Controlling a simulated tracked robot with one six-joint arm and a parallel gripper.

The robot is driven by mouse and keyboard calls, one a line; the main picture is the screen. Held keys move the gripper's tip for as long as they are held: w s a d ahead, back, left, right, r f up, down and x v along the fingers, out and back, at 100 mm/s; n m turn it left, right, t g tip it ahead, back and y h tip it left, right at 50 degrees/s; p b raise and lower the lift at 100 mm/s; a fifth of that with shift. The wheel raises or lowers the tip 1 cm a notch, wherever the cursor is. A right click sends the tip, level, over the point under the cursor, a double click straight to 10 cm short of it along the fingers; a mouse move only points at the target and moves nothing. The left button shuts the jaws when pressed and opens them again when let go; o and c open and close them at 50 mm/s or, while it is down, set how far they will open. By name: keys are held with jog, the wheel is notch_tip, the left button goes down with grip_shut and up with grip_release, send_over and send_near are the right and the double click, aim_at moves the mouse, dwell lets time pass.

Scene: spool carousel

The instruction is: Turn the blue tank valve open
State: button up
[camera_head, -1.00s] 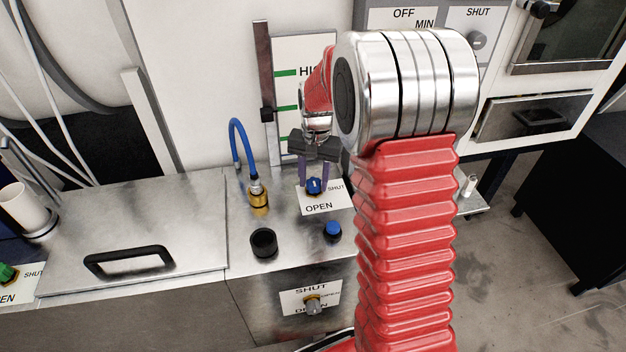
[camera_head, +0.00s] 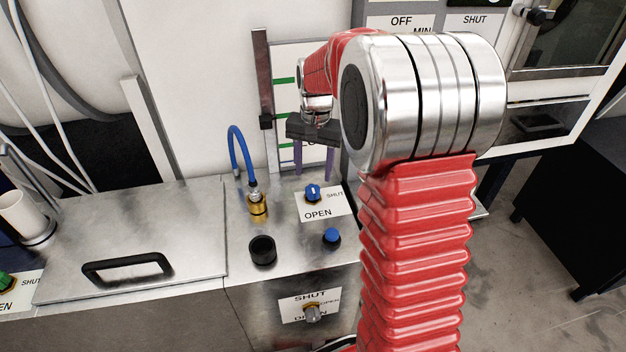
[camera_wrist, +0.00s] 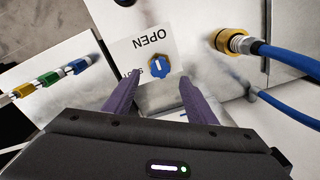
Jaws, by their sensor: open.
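The blue tank valve (camera_head: 313,191) is a small round knob with a white mark, on a white card (camera_head: 326,205). The card reads OPEN below it and SHUT to its right in the head view. The mark seems to point towards OPEN rather than SHUT. In the wrist view the knob (camera_wrist: 158,68) shows just beyond the fingertips, roughly between them. My gripper (camera_head: 314,176) is open and empty, with two purple fingers; in the head view it is behind and above the knob, apart from it. The wrist view shows both fingers (camera_wrist: 159,79) spread.
A brass fitting (camera_head: 258,207) with a blue hose (camera_head: 236,150) stands left of the valve. A black cup-like socket (camera_head: 262,250) and a blue button (camera_head: 331,236) are in front. A gauge board (camera_head: 284,92) stands behind my gripper. A handled lid (camera_head: 125,268) lies left.

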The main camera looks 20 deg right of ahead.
aim_at(315, 191)
notch_tip(315, 191, up, 7)
dwell(0.3)
jog(key=shift+f, duration=0.1)
dwell(0.4)
jog(key=s+a+r+n+t, duration=0.2)
jog(key=s+a+n, duration=0.2)
jog(key=s, duration=0.8)
jog(key=s+a+r+n+t, duration=0.1)
jog(key=s+a+n+t, duration=0.2)
jog(key=s+a, duration=0.4)
jog(key=s, duration=0.6)
jog(key=shift+a+r+n, duration=0.3)
jog(key=shift+r+n, duration=0.1)
